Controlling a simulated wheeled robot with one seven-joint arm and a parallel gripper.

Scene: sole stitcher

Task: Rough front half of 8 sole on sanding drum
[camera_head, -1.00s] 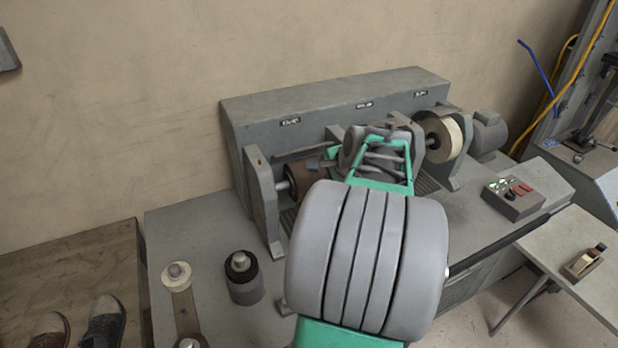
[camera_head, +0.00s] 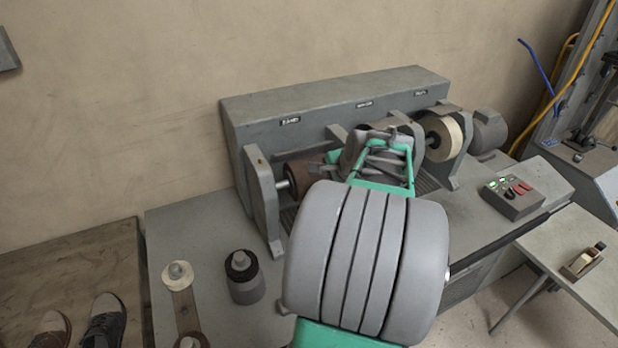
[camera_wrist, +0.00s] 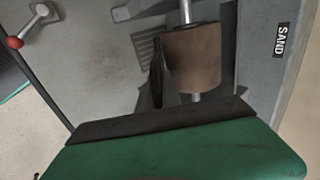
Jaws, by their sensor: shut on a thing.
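The brown sanding drum (camera_head: 301,178) sits on its shaft at the left end of the grey machine. In the wrist view the drum (camera_wrist: 195,58) shows in full beside the "SAND" label. My gripper (camera_head: 340,163) is just right of the drum and is shut on the sole. In the wrist view a thin dark piece, seemingly the sole (camera_wrist: 158,72), stands nearly edge-on close to the drum's left side. I cannot tell whether it touches. Most of the sole and the fingertips are hidden by my wrist and arm.
The machine bench (camera_head: 200,225) carries a pale buffing wheel (camera_head: 445,139) on the right and a control box (camera_head: 513,197) with lit green lights. A dark-topped jar (camera_head: 243,277) stands at the front left. Shoes (camera_head: 105,320) lie on a table at left. Upright bearing plates flank the drum.

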